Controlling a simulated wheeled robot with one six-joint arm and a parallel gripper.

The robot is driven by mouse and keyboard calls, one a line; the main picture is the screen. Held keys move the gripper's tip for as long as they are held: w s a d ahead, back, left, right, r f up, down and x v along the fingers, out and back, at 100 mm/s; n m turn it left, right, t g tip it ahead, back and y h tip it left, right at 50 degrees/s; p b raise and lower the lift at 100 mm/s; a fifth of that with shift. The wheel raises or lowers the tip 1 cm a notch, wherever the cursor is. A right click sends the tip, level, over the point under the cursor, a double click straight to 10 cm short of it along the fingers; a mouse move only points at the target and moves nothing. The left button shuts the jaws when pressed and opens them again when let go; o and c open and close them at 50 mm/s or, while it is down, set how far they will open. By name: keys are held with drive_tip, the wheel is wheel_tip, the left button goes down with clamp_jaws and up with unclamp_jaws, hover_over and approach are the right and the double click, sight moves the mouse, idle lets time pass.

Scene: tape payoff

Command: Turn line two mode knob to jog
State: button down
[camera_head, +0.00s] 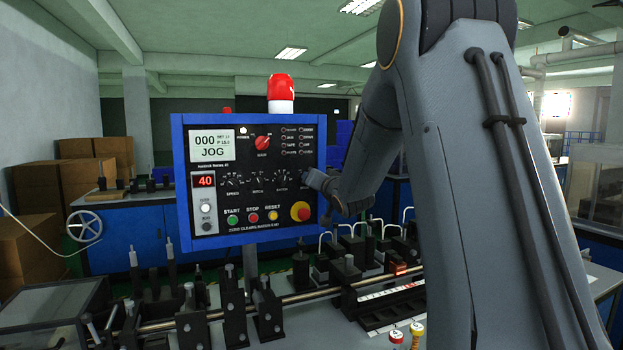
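A blue-framed control panel (184,190) faces me. A row of small black knobs includes a left one (231,181) and a middle one (257,181).
Green (232,220), red (253,218) and yellow (272,215) buttons and a large red stop button (300,211) line the panel's lower part. A red beacon (281,92) stands above. Machine rails (300,296) and black blocks fill the bench below.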

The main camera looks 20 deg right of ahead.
idle(0.4)
drive_tip(key=c, duration=1.8)
unclamp_jaws()
drive_tip(key=shift+c, duration=0.2)
drive_tip(key=s+b, duration=0.2)
drive_tip(key=s, duration=0.5)
drive_tip(key=shift+s+b, duration=0.35)
drive_tip(key=shift+s, duration=0.05)
drive_tip(key=shift+f, duration=0.1)
drive_tip(key=s+a+f+g+h, duration=0.1)
drive_tip(key=s+a+f+g, duration=0.15)
drive_tip(key=f, duration=0.45)
drive_tip(key=s+a+f+g, duration=0.2)
drive_tip(key=s+f+g, duration=0.1)
drive_tip(key=f, duration=0.4)
drive_tip(key=s+a+f+n+g, duration=0.2)
drive_tip(key=s+f, duration=0.4)
drive_tip(key=s, duration=0.3)
drive_tip(key=s+a+f+n+g+b, duration=0.1)
drive_tip(key=s+a+f+n+g, duration=0.1)
drive_tip(key=s+a+f+g, duration=0.3)
drive_tip(key=s+a+f+n+g+y, duration=0.1)
drive_tip(key=s+a+f+g, duration=0.3)
drive_tip(key=s+f, duration=0.5)
drive_tip(key=s+n, duration=0.1)
drive_tip(key=s, duration=0.4)
drive_tip(key=shift+a+b, duration=0.4)
